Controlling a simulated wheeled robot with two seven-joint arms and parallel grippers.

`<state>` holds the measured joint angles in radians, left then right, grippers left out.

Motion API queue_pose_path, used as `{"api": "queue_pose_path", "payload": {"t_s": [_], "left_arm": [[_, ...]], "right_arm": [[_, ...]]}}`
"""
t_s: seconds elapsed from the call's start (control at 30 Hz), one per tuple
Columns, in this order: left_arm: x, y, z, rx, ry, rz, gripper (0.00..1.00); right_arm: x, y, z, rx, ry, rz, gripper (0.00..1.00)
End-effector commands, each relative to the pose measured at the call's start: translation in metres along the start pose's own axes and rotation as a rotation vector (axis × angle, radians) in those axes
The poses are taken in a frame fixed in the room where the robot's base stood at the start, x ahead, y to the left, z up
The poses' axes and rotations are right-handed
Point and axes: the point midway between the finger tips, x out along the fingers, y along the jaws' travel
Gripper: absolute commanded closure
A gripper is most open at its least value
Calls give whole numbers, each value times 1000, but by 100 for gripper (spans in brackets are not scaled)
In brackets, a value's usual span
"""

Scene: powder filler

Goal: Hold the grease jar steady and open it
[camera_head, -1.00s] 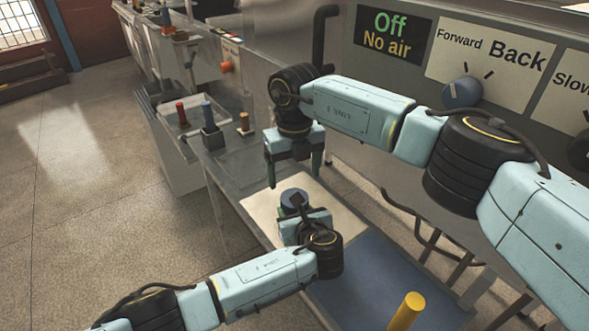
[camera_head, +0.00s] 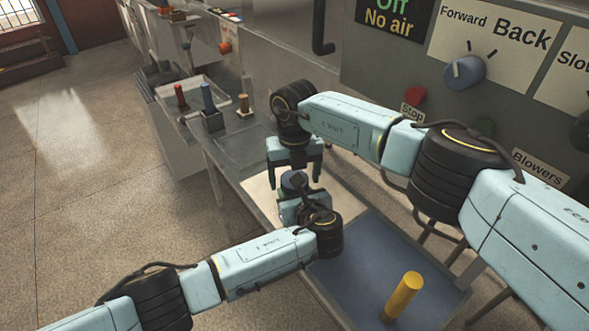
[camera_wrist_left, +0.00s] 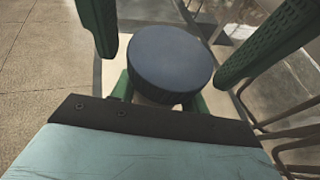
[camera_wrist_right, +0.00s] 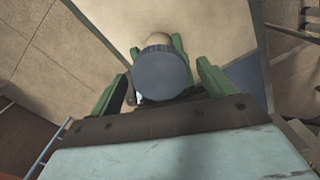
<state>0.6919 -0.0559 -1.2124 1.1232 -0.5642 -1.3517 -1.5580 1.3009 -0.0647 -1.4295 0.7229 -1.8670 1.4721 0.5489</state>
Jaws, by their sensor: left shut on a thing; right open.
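The grease jar stands upright with its dark blue-grey round lid (camera_head: 294,180) on top; the lid shows large in the left wrist view (camera_wrist_left: 170,62) and also in the right wrist view (camera_wrist_right: 162,72). My left gripper (camera_head: 299,198) is shut on the jar's body below the lid, which hides most of the body. My right gripper (camera_head: 296,176) is open and points down from above. Its green fingers are on either side of the lid, with gaps visible in both wrist views (camera_wrist_right: 163,88).
A pale mat (camera_head: 260,194) lies beneath the jar, beside a blue mat (camera_head: 360,275) bearing a yellow cylinder (camera_head: 403,297). A control panel with a blue knob (camera_head: 464,72) and red stop button (camera_head: 414,95) stands behind my right arm. Coloured posts stand at the back left.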

Motion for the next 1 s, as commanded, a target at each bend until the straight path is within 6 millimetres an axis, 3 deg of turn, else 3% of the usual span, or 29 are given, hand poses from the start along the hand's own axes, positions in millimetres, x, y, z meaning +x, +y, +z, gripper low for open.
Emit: {"api": "queue_pose_path", "payload": {"t_s": [0.17,0.5,0.67,1.0], "left_arm": [[0,0,0,0,1,1,100],[0,0,0,0,1,1,100],[0,0,0,0,1,1,100],[0,0,0,0,1,1,100]], "right_arm": [[0,0,0,-1,0,0,20],[0,0,0,-1,0,0,64],[0,0,0,-56,0,-1,64],[-1,0,0,-512,0,-1,64]]}}
